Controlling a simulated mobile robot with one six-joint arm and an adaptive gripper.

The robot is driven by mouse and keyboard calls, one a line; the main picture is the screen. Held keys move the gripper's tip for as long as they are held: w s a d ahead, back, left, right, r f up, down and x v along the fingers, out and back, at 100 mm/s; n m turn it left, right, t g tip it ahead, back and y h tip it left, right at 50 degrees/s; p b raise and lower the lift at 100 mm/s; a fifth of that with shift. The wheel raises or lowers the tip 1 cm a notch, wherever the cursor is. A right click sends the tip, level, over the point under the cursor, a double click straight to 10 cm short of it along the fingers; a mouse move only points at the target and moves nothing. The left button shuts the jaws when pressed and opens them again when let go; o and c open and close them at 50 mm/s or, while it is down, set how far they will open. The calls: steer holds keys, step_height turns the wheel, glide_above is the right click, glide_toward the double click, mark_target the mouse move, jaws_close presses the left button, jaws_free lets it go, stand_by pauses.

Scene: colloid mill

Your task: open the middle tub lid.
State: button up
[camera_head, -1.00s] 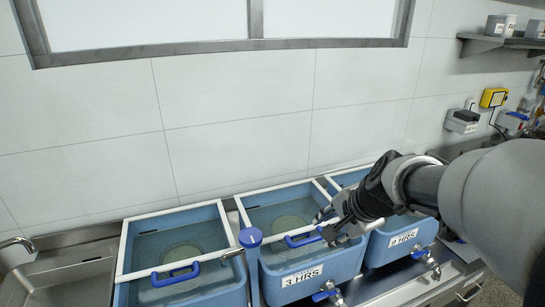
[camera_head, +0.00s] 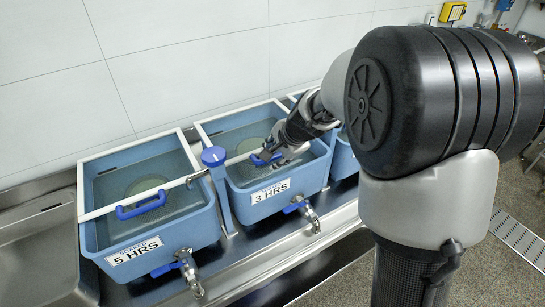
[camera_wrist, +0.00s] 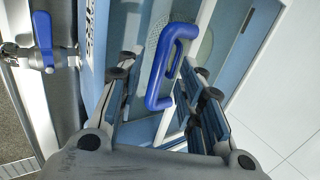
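The middle tub (camera_head: 283,190) is blue, with a white-rimmed clear lid (camera_head: 240,114) lying closed on it and a "3 HRS" label on its front. The lid's blue handle (camera_head: 262,160) is at its front edge, partly behind my gripper (camera_head: 280,156) in the head view. In the wrist view, the blue handle (camera_wrist: 172,62) stands between the two spread fingers of my gripper (camera_wrist: 160,78). Gaps show on both sides of the handle, so my gripper is open and not clamped on it.
The left tub (camera_head: 160,235), labelled "5 HRS", has a closed lid with a blue handle (camera_head: 140,206). A blue-capped post (camera_head: 214,157) and a faucet spout stand between the tubs. Blue-handled taps (camera_head: 300,207) stick out in front. The third tub is mostly hidden by my arm.

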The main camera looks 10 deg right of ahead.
steer(key=shift+x, duration=0.8)
steer(key=shift+c, duration=0.2)
jaws_close()
